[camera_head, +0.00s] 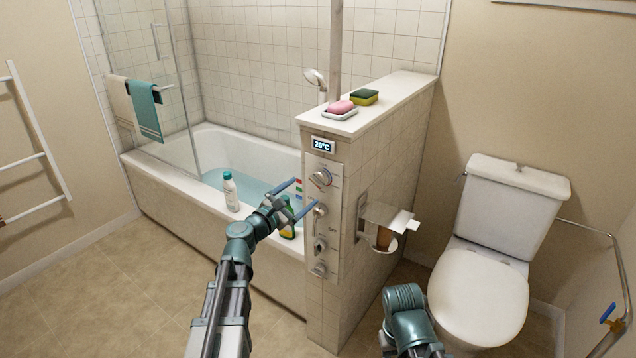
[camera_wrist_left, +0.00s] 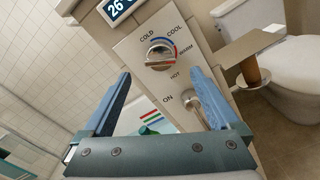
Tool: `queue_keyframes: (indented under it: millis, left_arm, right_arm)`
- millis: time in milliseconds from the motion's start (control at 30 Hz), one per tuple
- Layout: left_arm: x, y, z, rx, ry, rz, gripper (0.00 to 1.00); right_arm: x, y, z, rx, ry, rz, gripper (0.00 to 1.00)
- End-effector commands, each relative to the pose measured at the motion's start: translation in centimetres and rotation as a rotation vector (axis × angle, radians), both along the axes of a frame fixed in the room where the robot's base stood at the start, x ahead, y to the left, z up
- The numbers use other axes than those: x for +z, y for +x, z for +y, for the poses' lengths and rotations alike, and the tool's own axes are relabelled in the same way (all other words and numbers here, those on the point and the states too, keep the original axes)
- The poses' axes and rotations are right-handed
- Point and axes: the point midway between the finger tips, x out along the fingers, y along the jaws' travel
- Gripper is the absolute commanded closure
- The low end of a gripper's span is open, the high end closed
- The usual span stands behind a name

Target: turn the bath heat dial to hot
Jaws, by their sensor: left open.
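The bath heat dial (camera_head: 320,178) is a round silver knob on the panel at the end of the tiled half-wall. In the left wrist view the dial (camera_wrist_left: 158,54) has the labels COLD, COOL, WARM and HOT around it, with a blue-to-red arc. Its exact setting is hard to tell. The display (camera_head: 322,145) above it reads about 26°C. My left gripper (camera_head: 306,192) is open and empty in front of the panel, a little below the dial. In the left wrist view its fingers (camera_wrist_left: 161,73) are spread on both sides below the knob, apart from it.
A second knob (camera_wrist_left: 207,103) marked ON sits below the dial. Further controls (camera_head: 320,245) are lower on the panel. A paper holder (camera_head: 385,215) juts out at right. A white bottle (camera_head: 230,192) and a green bottle (camera_head: 288,226) stand on the tub rim. The toilet (camera_head: 478,290) is at right.

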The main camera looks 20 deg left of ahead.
Motion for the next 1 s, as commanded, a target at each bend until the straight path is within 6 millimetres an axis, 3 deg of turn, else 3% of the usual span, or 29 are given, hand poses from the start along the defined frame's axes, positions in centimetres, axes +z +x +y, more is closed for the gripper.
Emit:
queue_keyframes:
  millis: [100, 400, 900, 1000]
  left_arm:
    - [0.0, 2.8, -0.8, -0.003, 0.001, 0.0, 0.05]
    - [0.0, 6.8, -2.4, -0.002, 0.001, 0.0, 0.05]
    - [0.0, 7.7, -2.8, -0.001, 0.001, 0.0, 0.05]
    - [0.0, 7.7, -2.8, -0.001, 0.001, 0.0, 0.23]
  right_arm:
    - [0.0, 0.0, 0.0, 0.0, 0.0, 0.0, 0.55]
    - [0.0, 0.0, 0.0, 0.0, 0.0, 0.0, 0.55]
    - [0.0, 0.0, 0.0, 0.0, 0.0, 0.0, 0.55]
    - [0.0, 0.0, 0.0, 0.0, 0.0, 0.0, 0.55]
